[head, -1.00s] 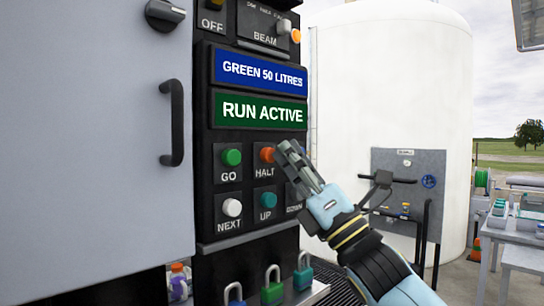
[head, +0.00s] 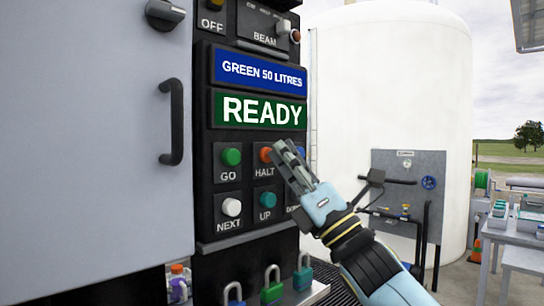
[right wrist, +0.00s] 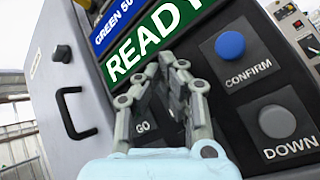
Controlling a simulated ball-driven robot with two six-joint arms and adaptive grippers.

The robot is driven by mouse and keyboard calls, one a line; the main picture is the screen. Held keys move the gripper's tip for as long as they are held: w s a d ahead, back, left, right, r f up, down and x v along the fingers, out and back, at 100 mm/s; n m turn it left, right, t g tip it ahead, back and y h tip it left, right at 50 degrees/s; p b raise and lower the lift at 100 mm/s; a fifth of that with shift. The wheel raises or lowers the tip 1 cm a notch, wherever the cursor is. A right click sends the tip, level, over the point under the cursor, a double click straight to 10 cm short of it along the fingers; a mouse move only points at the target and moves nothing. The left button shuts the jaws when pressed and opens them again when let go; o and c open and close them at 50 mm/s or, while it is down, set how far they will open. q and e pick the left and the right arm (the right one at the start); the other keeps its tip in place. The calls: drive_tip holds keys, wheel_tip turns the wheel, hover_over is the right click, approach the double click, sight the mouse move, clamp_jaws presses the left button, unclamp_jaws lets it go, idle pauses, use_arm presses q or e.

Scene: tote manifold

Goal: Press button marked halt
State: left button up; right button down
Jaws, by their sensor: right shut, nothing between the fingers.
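The orange-red HALT button (head: 265,154) is on the black control panel (head: 203,190), right of the green GO button (head: 231,157). My right gripper (head: 280,148) is shut and empty, its fingertips at the HALT button's right edge in the head view; I cannot tell whether they touch it. In the right wrist view the shut fingers (right wrist: 155,85) hide the HALT button. The green display (head: 261,110) reads READY. My left gripper is not in view.
White NEXT (head: 232,207) and teal UP (head: 268,200) buttons sit below. Blue CONFIRM (right wrist: 230,45) and grey DOWN (right wrist: 277,122) buttons lie to the right. A grey door with a black handle (head: 172,122) is left. Padlocks (head: 271,288) are below the panel.

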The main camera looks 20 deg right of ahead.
drive_tip(key=shift+s, duration=0.1)
drive_tip(key=shift+s+d+b, duration=0.35)
drive_tip(key=shift+s+b, duration=0.1)
drive_tip(key=shift+s, duration=0.45)
drive_tip(key=shift+s+d+b, duration=0.25)
drive_tip(key=shift+s+b, duration=0.15)
drive_tip(key=shift+s, duration=0.4)
drive_tip(key=shift+s+d+b, duration=0.3)
drive_tip(key=shift+s+b, duration=0.1)
drive_tip(key=shift+s, duration=0.35)
drive_tip(key=shift+s+d+b, duration=0.25)
drive_tip(key=shift+s+b, duration=0.15)
drive_tip(key=shift+s, duration=0.4)
